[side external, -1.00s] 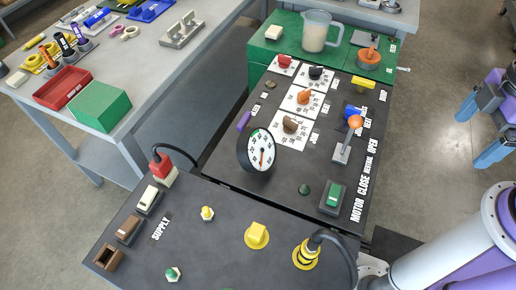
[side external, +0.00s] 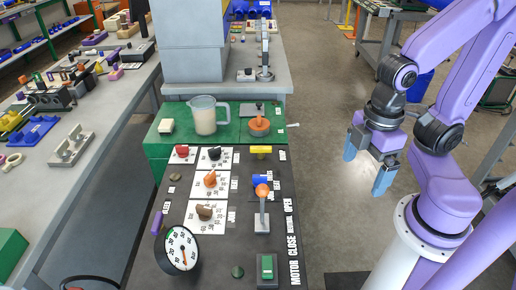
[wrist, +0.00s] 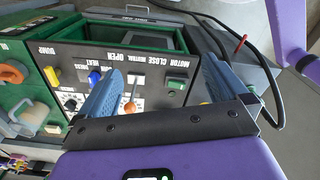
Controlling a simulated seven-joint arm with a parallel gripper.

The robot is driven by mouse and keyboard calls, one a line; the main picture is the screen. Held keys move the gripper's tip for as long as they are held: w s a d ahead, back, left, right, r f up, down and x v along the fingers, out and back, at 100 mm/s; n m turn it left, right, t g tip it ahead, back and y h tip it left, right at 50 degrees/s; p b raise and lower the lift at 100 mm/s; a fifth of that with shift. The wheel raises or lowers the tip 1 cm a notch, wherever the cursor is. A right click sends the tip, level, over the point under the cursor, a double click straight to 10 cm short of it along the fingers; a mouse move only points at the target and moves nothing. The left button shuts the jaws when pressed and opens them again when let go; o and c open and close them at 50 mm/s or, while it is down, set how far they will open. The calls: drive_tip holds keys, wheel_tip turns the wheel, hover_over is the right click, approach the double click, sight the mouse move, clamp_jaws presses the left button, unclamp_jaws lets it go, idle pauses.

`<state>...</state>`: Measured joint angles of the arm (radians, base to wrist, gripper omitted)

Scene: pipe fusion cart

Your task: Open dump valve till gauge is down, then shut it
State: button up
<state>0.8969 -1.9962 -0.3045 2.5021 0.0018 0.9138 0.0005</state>
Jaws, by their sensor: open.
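A yellow handle (side external: 261,150) lies crosswise on the dark panel's upper right, below the green deck. In the wrist view it (wrist: 52,75) is beside the word DUMP. The round gauge (side external: 182,248) has a white face and a thin reddish needle that looks to point downward; its reading is too small to tell. My gripper (side external: 366,165) is open and empty, in the air right of the panel, well apart from the yellow handle. In the wrist view its two blue fingers (wrist: 160,68) are spread wide, with the panel beyond.
A blue handle (side external: 260,181) and an orange-knobbed lever (side external: 262,192) stand below the yellow handle. Dark, orange and brown knobs (side external: 210,180) are to the left. A jug (side external: 205,116) and an orange-handled part (side external: 259,124) stand on the green deck. A green button (side external: 267,266) is near.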

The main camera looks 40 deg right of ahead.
idle(0.3)
drive_tip(key=w+a+r+m, duration=0.1)
drive_tip(key=w+a+m, duration=0.2)
drive_tip(key=w+m, duration=0.55)
drive_tip(key=m, duration=1.3)
hover_over(261, 147)
wheel_tip(261, 147, down, 5)
wheel_tip(261, 147, down, 17)
drive_tip(key=shift+f, duration=0.1)
drive_tip(key=c, duration=1)
